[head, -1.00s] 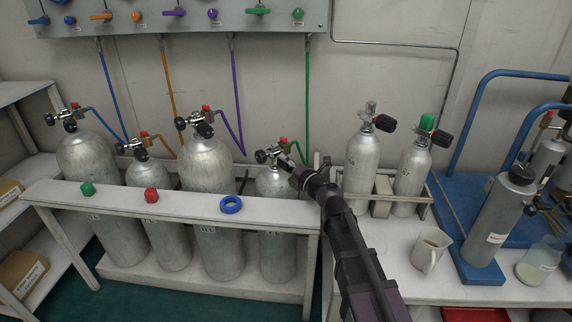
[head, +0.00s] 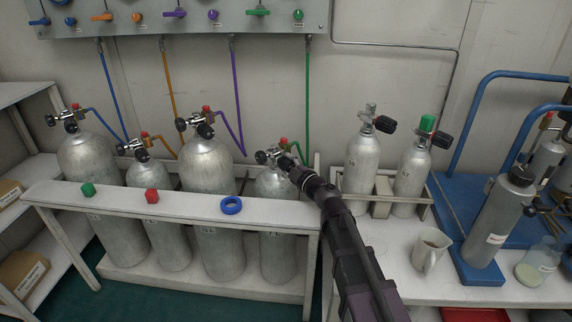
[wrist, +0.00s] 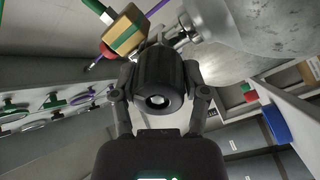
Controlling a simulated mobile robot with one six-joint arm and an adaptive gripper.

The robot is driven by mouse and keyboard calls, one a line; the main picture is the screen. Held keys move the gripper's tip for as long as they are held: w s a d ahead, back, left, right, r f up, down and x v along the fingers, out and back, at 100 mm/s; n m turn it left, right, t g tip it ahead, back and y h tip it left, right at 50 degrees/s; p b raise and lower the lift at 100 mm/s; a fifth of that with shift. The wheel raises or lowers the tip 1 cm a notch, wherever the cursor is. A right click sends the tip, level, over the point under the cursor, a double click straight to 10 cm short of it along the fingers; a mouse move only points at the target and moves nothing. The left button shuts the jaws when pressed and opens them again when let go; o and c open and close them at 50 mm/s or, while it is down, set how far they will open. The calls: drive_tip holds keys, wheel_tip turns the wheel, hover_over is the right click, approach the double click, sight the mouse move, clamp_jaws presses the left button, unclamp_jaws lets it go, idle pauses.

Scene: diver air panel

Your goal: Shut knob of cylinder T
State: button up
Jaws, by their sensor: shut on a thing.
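My gripper (wrist: 160,90) is shut on a black round knob (wrist: 158,72), with one finger on each side of it in the wrist view. In the head view my gripper (head: 290,165) reaches from the lower right to the valve (head: 268,156) of the rightmost grey cylinder (head: 272,184) in the white rack. The green hose comes down to this valve. The knob itself is mostly hidden by my gripper there. The grey cylinder also shows in the wrist view (wrist: 228,55). I cannot read the letter on it, so I cannot tell whether it is T.
Several other cylinders stand left in the rack (head: 180,205). A blue ring (head: 231,205), a red cap (head: 152,196) and a green cap (head: 88,188) lie on its top rail. Two cylinders stand right of my arm, near a white jug (head: 430,249). The panel (head: 180,14) hangs above.

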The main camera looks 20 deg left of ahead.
drive_tip(key=m, duration=0.5)
drive_tip(key=shift+w, duration=0.15)
drive_tip(key=shift+m, duration=0.4)
drive_tip(key=o, duration=1.2)
drive_tip(key=shift+c, duration=0.2)
drive_tip(key=shift+n, duration=0.4)
